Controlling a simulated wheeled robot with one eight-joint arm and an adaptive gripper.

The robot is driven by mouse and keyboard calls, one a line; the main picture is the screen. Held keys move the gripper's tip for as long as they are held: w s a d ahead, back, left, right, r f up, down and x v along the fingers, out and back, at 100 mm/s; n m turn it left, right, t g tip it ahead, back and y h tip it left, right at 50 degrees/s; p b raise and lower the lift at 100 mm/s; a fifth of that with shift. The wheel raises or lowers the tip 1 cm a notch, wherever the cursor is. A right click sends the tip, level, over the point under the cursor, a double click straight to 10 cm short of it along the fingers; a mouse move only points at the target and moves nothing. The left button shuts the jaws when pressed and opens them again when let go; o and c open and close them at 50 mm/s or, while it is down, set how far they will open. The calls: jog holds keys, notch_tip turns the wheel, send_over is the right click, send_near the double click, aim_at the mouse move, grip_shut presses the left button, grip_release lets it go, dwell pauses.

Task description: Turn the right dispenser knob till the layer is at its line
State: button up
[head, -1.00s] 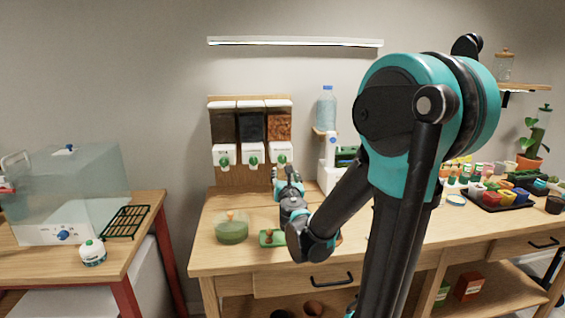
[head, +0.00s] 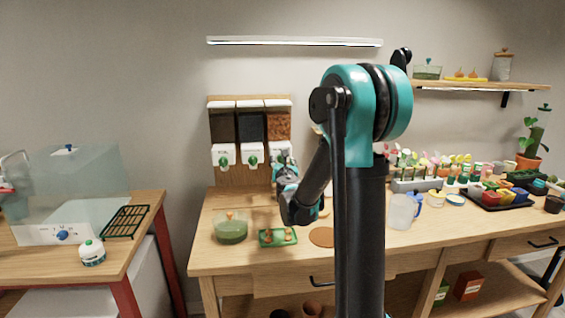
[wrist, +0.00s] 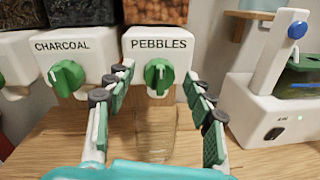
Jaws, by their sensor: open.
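A clear jar (wrist: 155,135) stands below the knob, between the fingers. No layer or line can be made out in it.
The CHARCOAL dispenser (wrist: 66,45) with its green knob (wrist: 66,77) is close to my left finger. A white device (wrist: 272,105) stands to the right. On the bench are a green bowl (head: 231,233) and a green tray (head: 264,242).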

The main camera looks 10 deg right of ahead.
jog(key=c, duration=1.2)
jog(key=shift+o, duration=0.2)
jog(key=shift+m, duration=0.3)
jog(key=m, duration=1)
jog(key=m+y, duration=0.1)
jog(key=m, duration=0.5)
jog(key=shift+d+f+g, duration=0.1)
jog(key=shift+d+g, duration=0.15)
jog(key=shift+g, duration=0.15)
